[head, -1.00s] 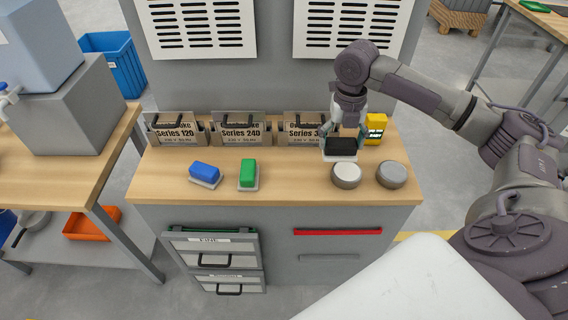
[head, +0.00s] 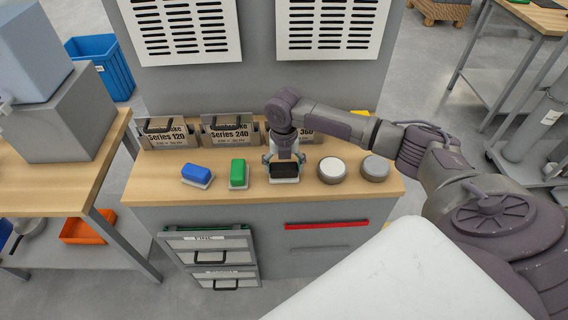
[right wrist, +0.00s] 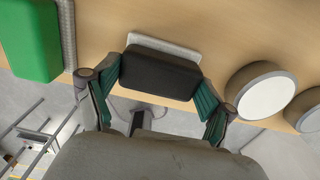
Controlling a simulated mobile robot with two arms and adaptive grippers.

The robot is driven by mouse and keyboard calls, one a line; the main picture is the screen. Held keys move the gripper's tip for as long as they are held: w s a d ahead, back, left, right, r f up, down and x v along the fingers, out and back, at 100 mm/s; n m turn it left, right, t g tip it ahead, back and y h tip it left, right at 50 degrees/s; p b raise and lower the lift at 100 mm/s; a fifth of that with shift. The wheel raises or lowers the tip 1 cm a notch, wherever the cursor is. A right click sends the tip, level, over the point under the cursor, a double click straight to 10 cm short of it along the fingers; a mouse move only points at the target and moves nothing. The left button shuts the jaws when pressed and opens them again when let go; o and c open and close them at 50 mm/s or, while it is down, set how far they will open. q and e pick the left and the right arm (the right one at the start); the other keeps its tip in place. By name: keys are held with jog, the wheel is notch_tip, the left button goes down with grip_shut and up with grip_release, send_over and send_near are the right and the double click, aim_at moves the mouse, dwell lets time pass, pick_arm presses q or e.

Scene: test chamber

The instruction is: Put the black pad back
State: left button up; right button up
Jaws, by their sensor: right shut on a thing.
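The black pad (head: 284,169) has a black top and a pale base. It sits over the front part of the wooden bench top, between the green pad and a white-topped disc. My right gripper (head: 285,159) is shut on it from above, one finger at each side. The right wrist view shows the black pad (right wrist: 160,74) between the fingers of the right gripper (right wrist: 158,98), with the pale base showing along one edge. I cannot tell whether the base touches the bench. My left gripper is not in view.
A green pad (head: 238,172) and a blue pad (head: 197,173) lie to the left. A white-topped disc (head: 332,168) and a grey disc (head: 375,166) stand to the right. Boxes marked Series 120 (head: 166,137) and Series 240 (head: 230,135) stand behind; my arm partly hides the third.

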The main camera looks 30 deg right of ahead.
aim_at(284, 166)
jog(key=o, duration=0.9)
jog(key=shift+f, duration=0.1)
jog(key=shift+c, duration=0.2)
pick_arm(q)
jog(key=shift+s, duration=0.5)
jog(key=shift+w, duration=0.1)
pick_arm(e)
jog(key=shift+r, duration=0.3)
pick_arm(q)
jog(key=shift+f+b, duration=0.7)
jog(key=shift+b, duration=0.05)
pick_arm(e)
notch_tip(284, 166, up, 12)
jog(key=shift+f, duration=0.2)
